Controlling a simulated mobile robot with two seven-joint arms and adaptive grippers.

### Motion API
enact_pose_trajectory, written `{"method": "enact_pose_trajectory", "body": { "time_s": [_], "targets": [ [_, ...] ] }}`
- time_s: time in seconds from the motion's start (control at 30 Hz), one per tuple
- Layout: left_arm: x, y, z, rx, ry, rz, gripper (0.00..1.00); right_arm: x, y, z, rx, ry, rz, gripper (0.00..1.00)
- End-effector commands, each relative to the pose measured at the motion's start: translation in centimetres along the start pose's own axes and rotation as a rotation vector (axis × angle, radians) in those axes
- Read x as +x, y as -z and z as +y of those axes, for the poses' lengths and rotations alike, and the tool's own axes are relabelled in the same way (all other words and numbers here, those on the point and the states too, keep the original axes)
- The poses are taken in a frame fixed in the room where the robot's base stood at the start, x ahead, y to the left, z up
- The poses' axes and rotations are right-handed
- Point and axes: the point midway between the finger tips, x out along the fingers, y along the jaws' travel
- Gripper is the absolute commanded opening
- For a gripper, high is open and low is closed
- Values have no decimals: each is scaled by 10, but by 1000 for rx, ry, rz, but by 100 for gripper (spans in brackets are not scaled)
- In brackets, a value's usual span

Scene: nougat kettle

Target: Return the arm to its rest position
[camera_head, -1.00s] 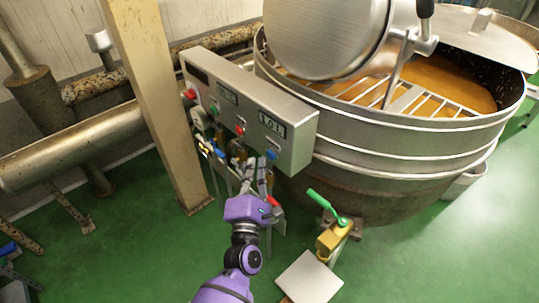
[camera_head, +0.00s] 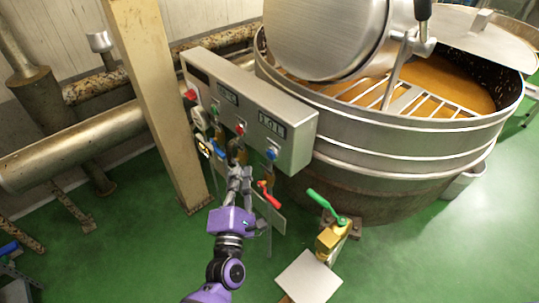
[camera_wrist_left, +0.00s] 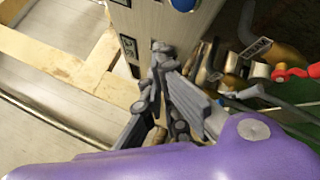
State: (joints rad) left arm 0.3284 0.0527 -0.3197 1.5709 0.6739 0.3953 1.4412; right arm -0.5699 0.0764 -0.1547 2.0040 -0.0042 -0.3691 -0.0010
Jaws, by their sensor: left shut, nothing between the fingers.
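My left arm is purple, and its grey left gripper (camera_head: 240,172) is below the front of the control box (camera_head: 290,140) in the head view. The gripper is shut and empty. In the left wrist view the gripper (camera_wrist_left: 160,62) shows with its fingers together, near the box's lower corner (camera_wrist_left: 150,20). A red-handled valve (camera_head: 268,194) is just right of the gripper in the head view; its red handle also shows at the right of the left wrist view (camera_wrist_left: 290,72). My right gripper is in neither view.
The big steel kettle (camera_head: 400,160) with amber contents stands behind the box. A green-handled brass valve (camera_head: 333,236) is to the right of the arm. A beige post (camera_head: 160,100) and pipes (camera_head: 80,145) are on the left. Green floor (camera_head: 130,250) is open at lower left.

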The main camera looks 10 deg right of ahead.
Motion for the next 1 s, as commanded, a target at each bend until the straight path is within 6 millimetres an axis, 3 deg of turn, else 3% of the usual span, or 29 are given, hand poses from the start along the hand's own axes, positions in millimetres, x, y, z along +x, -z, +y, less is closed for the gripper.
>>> {"method": "enact_pose_trajectory", "body": {
  "time_s": [0.33, 0.43, 0.6, 0.67, 0.77, 0.87, 1.0],
  "targets": [
    [0, 0, 0, 7, 0, 0, 0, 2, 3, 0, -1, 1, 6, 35],
    [0, -1, -5, 79, 18, -4, 0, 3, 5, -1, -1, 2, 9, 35],
    [2, -16, -18, 463, 108, -80, 0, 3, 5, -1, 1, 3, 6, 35],
    [-8, -15, -24, 650, 158, -110, 0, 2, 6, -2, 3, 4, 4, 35],
    [-40, 1, -36, 974, 269, -158, 0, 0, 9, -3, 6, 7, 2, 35],
    [-94, 30, -46, 1313, 425, -221, 0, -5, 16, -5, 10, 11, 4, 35],
    [-184, 74, -47, 1676, 661, -331, 0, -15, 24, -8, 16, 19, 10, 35]
  ]
}}
